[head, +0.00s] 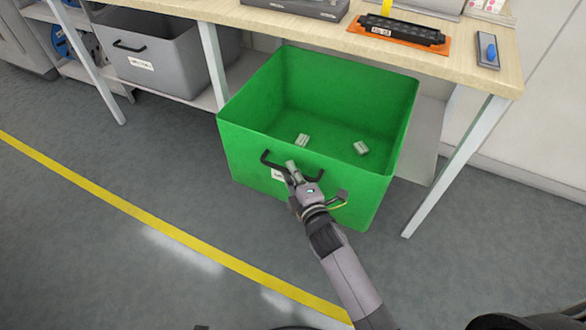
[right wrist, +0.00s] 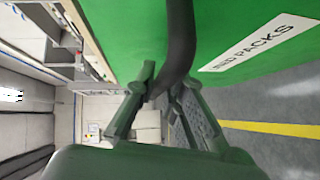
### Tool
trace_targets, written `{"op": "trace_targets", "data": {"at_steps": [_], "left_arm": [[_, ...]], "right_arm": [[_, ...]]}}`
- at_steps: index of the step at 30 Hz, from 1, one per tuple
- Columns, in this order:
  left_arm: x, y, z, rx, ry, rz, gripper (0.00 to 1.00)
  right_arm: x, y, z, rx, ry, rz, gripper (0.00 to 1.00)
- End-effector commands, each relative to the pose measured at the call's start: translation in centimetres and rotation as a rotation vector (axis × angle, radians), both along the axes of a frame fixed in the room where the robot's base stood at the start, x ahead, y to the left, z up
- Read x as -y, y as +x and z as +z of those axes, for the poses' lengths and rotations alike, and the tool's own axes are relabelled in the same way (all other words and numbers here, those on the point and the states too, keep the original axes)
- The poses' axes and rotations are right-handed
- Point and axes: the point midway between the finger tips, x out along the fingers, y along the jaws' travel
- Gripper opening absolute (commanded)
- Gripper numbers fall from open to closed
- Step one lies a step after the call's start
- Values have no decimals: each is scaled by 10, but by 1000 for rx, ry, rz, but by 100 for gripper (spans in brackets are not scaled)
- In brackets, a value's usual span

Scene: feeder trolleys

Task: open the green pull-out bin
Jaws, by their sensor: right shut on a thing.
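The green pull-out bin (head: 245,155) stands out in front of the bench, its inside open to view from above. Two small pale blocks lie on its floor, one on the left (head: 302,140) and one on the right (head: 361,148). A black bar handle (head: 269,160) is on its front wall. My right gripper (head: 292,168) is shut on the handle; the right wrist view shows the dark handle (right wrist: 180,45) between the fingers (right wrist: 155,95). A white label (right wrist: 262,42) reading "PACKS" is on the green wall beside it. My left gripper is not in view.
A grey bin (head: 160,60) with a black handle sits under the bench to the left. The wooden bench top (head: 300,30) carries an orange mat (head: 360,30) and a small tray (head: 487,50). Bench legs (head: 460,165) flank the green bin. The floor in front is clear, with a yellow line (head: 150,220).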

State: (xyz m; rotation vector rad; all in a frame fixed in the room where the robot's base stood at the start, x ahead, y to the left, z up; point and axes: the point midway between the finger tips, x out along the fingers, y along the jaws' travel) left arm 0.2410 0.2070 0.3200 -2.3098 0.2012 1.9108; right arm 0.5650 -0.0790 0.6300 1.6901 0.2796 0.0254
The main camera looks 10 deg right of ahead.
Motion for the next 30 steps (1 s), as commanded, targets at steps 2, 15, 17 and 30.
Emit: {"op": "trace_targets", "data": {"at_steps": [2,15,17,30], "left_arm": [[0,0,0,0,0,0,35],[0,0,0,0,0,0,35],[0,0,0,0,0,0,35],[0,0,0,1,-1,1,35]], "right_arm": [[0,0,0,-1,3,0,0],[0,0,0,0,1,0,31],[0,0,0,0,1,0,31],[8,-38,4,-3,-1,0,31]]}}
